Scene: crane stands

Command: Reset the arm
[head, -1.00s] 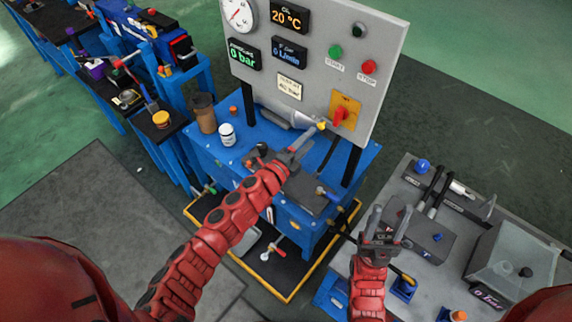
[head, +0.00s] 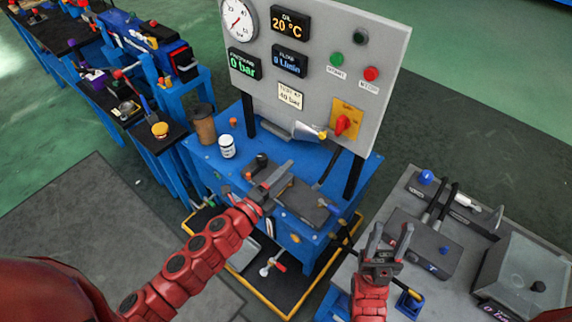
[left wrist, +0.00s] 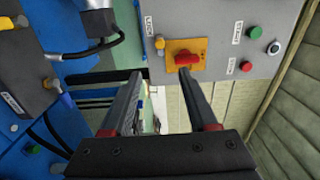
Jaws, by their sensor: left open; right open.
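My left gripper (head: 277,178) is open and empty in the head view, above the blue bench in front of the grey control panel (head: 325,45). In the left wrist view its two fingers (left wrist: 165,105) stand apart with nothing between them. The red rotary switch (head: 343,125) on its yellow plate sits on the panel's lower right, beyond the fingers; it also shows in the left wrist view (left wrist: 187,60). My right gripper (head: 388,242) is open and empty, fingers pointing up, over the left part of the grey table at the right.
The blue bench (head: 225,178) carries a brown cup (head: 202,125), a white jar (head: 227,147) and dark fittings. A yellow-edged tray (head: 262,303) lies beneath it. The grey table (head: 455,270) holds a box with a blue knob. Other blue benches stand at the left, with open floor between.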

